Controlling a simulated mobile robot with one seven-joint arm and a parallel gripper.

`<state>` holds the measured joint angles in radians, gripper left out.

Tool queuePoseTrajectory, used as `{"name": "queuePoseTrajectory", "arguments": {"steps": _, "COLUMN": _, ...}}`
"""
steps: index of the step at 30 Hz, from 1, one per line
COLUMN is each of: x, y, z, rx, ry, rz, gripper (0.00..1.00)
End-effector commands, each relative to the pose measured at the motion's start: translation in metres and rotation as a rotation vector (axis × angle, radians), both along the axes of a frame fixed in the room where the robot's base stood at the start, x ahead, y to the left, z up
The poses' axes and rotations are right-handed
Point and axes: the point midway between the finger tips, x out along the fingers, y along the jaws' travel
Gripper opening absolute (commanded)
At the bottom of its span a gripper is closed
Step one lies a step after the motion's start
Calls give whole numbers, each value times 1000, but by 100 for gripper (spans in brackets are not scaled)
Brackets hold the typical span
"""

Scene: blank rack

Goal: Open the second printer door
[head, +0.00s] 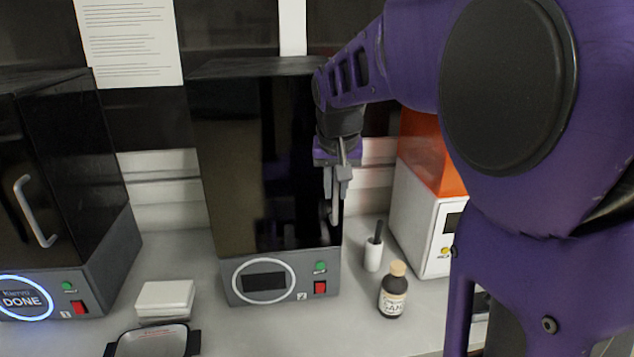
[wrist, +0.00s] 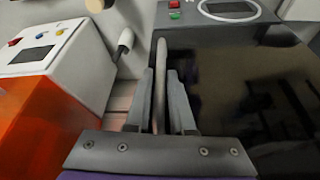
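The second printer (head: 262,170) stands in the middle of the head view, with a dark glossy door (head: 235,165) and a "2" on its grey base. The door looks closed. Its pale bar handle (head: 335,208) is at the door's right side. My gripper (head: 339,178) is at the upper part of this handle. In the wrist view the handle (wrist: 161,75) runs between the two fingers of my gripper (wrist: 162,85), with narrow gaps on both sides. The fingers look open around it. The arm hides part of the printer's upper right edge.
Printer 1 (head: 70,180), its ring showing DONE, stands at left. A brown bottle (head: 393,292), a white holder (head: 374,252) and an orange-and-white machine (head: 421,225) stand to the right. A white box (head: 165,298) and a dark tray (head: 152,342) lie in front.

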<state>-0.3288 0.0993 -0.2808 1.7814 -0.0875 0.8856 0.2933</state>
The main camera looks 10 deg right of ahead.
Motion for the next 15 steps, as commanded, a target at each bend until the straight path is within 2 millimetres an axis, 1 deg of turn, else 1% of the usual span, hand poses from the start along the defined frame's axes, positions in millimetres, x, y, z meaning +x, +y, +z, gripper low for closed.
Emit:
{"name": "queuePoseTrajectory", "arguments": {"steps": 1, "x": 0, "y": 0, "z": 0, "rx": 0, "ry": 0, "rz": 0, "gripper": 11}}
{"name": "queuePoseTrajectory", "arguments": {"steps": 3, "x": 0, "y": 0, "z": 0, "rx": 0, "ry": 0, "rz": 0, "gripper": 0}}
{"name": "queuePoseTrajectory", "arguments": {"steps": 15, "x": 0, "y": 0, "z": 0, "rx": 0, "ry": 0, "rz": 0, "gripper": 0}}
